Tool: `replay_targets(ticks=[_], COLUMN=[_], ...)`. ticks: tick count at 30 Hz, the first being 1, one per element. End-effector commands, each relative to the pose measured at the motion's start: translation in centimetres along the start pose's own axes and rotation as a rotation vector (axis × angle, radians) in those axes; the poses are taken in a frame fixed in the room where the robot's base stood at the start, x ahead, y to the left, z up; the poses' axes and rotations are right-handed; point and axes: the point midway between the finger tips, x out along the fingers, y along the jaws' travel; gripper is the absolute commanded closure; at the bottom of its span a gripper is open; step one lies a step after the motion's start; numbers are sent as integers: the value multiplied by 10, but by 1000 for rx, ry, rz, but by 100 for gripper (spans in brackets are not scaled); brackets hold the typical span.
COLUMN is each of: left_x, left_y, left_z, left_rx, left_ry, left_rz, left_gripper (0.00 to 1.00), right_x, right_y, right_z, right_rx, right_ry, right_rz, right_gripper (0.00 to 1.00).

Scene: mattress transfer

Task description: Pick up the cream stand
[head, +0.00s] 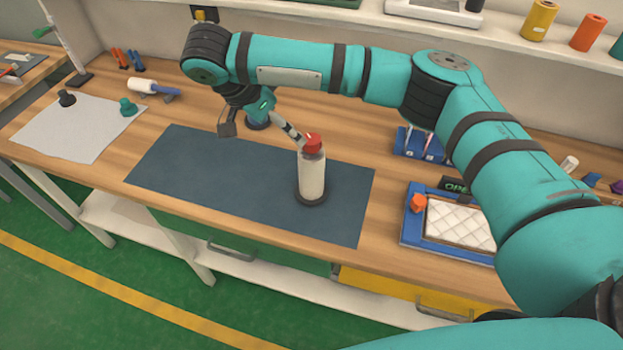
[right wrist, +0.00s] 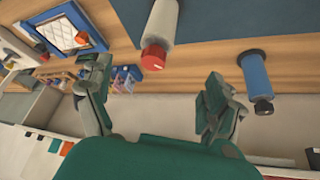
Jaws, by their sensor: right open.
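The cream stand (head: 312,178) is an upright cream cylinder with a red top and a dark round base. It stands on the dark blue mat (head: 200,180), towards its right part. My right gripper (head: 289,131) is just left of and behind its red top. In the right wrist view, my right gripper (right wrist: 158,76) is open and empty. There the cream stand (right wrist: 161,20) shows with its red end close to the space between the fingers. Contact is not visible. My left gripper is not in view.
A blue stand (right wrist: 255,75) is close by, mostly hidden behind my gripper in the head view. A blue tray (head: 412,232) with a white quilted pad lies to the right, a blue rack (head: 408,142) behind it. A grey sheet (head: 75,130) lies left. The mat's left part is clear.

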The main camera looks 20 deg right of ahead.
Motion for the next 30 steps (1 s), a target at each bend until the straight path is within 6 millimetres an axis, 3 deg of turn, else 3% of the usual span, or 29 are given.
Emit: replay_targets(ticks=[5, 15, 19, 25, 30], left_x=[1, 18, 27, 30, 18], left_y=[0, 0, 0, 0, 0], left_z=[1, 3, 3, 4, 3], left_rx=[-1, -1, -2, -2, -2], left_ry=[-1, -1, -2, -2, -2], left_rz=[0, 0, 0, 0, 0], left_gripper=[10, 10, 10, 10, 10], right_x=[10, 86, 107, 119, 134], right_y=[0, 1, 1, 1, 5], right_z=[-10, -8, -9, -12, -16], right_rx=[50, 48, 47, 47, 47], right_ry=[20, 16, 17, 19, 22], right_rz=[15, 13, 10, 8, 12], right_gripper=[10, 10, 10, 10, 10])
